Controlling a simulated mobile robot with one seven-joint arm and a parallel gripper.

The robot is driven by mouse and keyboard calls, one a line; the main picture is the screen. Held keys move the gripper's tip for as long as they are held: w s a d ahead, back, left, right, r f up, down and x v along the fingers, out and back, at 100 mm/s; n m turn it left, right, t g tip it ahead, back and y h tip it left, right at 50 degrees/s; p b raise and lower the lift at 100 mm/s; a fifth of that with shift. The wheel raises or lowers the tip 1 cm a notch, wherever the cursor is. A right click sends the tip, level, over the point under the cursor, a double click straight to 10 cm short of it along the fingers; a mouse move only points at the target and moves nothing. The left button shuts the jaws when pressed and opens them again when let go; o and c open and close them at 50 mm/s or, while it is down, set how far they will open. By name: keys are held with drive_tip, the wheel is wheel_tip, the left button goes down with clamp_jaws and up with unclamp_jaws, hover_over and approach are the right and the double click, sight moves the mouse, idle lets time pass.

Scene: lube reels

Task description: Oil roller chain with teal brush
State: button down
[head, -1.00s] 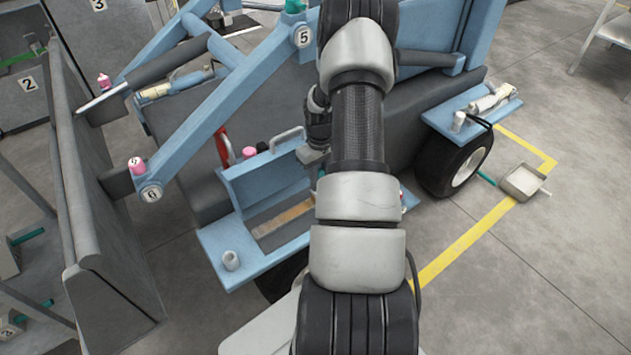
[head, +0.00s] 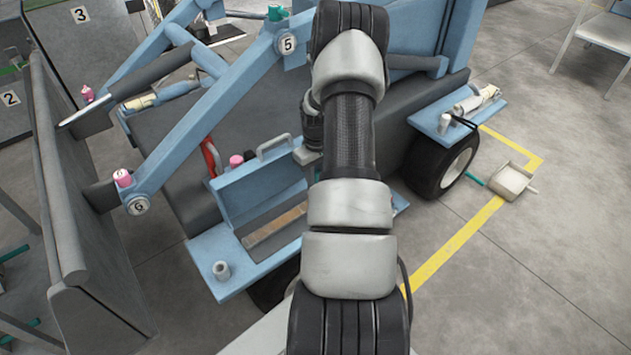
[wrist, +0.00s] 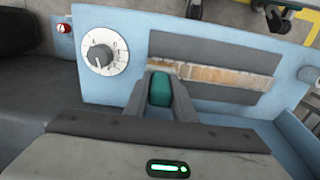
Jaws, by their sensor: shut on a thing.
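My gripper (wrist: 160,95) is shut on a teal brush (wrist: 160,88), seen in the wrist view as a teal block between the fingers. The brush tip is mostly hidden. Beyond it is a recessed dark panel with a long tan-brown strip (wrist: 215,75), which may be the roller chain, though its links cannot be made out. The brush end overlaps the strip's left part in the picture; contact cannot be told. In the head view the same brown strip (head: 275,226) lies in the blue tray, and my arm hides the gripper and brush.
A white dial (wrist: 98,52) and red button (wrist: 65,28) sit left of the strip. A grey cup (head: 221,270) stands on the blue ledge. A raised handle (head: 274,145) and pink-capped items (head: 236,161) are behind the tray. A pan (head: 513,180) lies on the floor.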

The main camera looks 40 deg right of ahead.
drive_tip(key=shift+r+p, duration=2.1)
drive_tip(key=shift+r, duration=1.4)
drive_tip(key=shift+s, duration=0.1)
